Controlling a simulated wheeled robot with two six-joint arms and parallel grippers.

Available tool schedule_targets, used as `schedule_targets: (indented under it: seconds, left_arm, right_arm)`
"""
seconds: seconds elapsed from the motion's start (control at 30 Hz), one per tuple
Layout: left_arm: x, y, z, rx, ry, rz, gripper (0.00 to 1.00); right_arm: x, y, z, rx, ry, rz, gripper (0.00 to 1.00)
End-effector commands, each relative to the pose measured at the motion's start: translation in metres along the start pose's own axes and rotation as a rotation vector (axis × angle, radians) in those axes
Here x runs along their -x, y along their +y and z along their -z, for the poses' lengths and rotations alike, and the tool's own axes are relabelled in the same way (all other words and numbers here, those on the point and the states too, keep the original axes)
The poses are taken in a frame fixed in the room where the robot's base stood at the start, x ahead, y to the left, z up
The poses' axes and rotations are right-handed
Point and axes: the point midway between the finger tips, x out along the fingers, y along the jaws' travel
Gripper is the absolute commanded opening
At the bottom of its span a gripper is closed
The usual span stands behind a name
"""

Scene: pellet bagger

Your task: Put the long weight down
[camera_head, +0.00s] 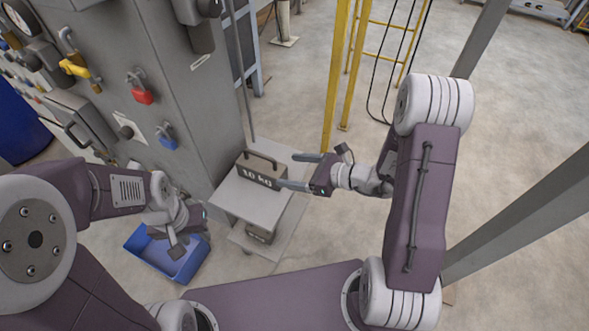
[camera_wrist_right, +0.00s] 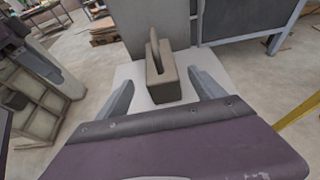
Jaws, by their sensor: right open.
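The long weight (camera_head: 262,171) is a dark block with a handle on top, marked 10 kg in the head view. It stands upright on a light grey platform (camera_head: 236,194). In the right wrist view the weight (camera_wrist_right: 162,80) shows end-on, between and beyond the fingers. My right gripper (camera_head: 293,171) is open, with its fingers pointing at the weight's right end and nothing held. It also shows in the right wrist view (camera_wrist_right: 162,98). My left gripper (camera_head: 178,243) hangs over a blue bin; its finger opening is unclear.
The blue bin (camera_head: 150,262) sits on the floor left of the platform. A smaller weight (camera_head: 259,235) is on a lower shelf. A grey cabinet (camera_head: 180,65) with padlocks stands at the left. A yellow post (camera_head: 336,80) and grey beams stand to the right.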

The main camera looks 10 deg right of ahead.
Motion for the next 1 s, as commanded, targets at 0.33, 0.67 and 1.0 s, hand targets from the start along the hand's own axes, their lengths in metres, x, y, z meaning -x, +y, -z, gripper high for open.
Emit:
schedule_targets:
  seconds: [0.33, 0.67, 1.0]
  left_arm:
    - [0.0, 0.0, 0.0, 0.0, 0.0, 0.0, 0.36]
    - [0.0, 0.0, 0.0, 0.0, 0.0, 0.0, 0.36]
    - [0.0, 0.0, 0.0, 0.0, 0.0, 0.0, 0.36]
  right_arm:
    - [0.013, 0.077, 0.004, 0.281, 0.125, -0.31, 0.78]
    - [0.129, 0.098, 0.077, 1.604, 0.609, -1.06, 0.78]
    - [0.139, 0.063, 0.066, 1.96, 0.693, -1.15, 0.78]
